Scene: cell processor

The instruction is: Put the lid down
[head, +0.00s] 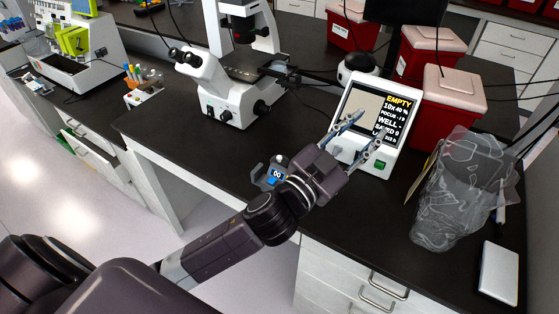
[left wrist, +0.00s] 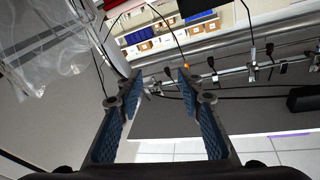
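The white cell processor (head: 376,125) stands on the black bench, its lit screen reading "EMPTY" and a green button on its lower front. My left gripper (head: 369,127) is in front of that screen, its two fingers spread apart. In the left wrist view the same gripper (left wrist: 158,84) is open, with blue-padded fingers and nothing between them. I cannot make out a separate lid in either view. The gripper covers part of the screen, and I cannot tell whether it touches the processor. My right gripper is not in view.
A microscope (head: 232,85) stands left of the processor. Red bins with pale lids (head: 447,105) stand behind and to the right. A crumpled clear bag (head: 465,185) and a white flat box (head: 499,273) lie at the right.

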